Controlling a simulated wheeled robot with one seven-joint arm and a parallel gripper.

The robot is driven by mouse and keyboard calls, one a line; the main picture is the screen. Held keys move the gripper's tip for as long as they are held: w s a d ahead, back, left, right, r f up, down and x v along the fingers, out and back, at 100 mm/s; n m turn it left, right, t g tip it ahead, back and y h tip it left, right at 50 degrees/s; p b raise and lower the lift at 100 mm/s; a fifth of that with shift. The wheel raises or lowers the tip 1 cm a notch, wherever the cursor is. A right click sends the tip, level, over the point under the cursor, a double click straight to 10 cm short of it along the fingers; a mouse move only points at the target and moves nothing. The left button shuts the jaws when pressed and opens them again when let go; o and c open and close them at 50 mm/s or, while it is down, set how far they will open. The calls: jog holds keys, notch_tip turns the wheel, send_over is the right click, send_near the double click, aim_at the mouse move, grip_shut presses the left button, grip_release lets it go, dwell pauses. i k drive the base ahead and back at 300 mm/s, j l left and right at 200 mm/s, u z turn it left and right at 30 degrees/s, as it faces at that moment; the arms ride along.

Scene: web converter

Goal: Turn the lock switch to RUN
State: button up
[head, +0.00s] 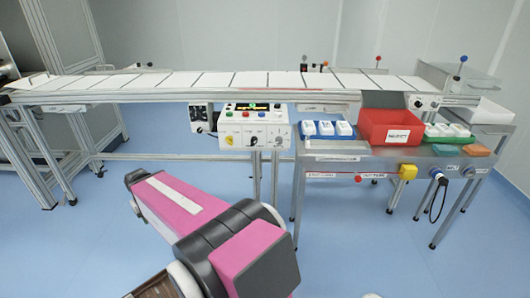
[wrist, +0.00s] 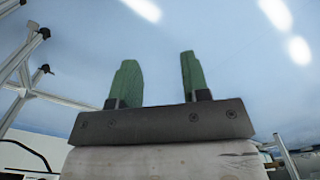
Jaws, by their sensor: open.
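The control panel (head: 253,131) hangs below the conveyor in the head view. It has a small lit display along its top and a row of buttons and knobs, among them a yellow one, a red one and a dark knob (head: 254,141). Which of these is the lock switch, and where it points, is too small to tell. My gripper (wrist: 157,70) shows in the wrist view with its two green fingers apart and nothing between them. It is out of sight in the head view, well away from the panel, which does not show in the wrist view.
A conveyor (head: 235,83) with white sheets runs across the back. A small grey box (head: 201,117) hangs left of the panel. The blue floor (head: 120,235) at left front is clear.

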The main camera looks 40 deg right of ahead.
aim_at(229, 140)
jog(key=z, duration=1.75)
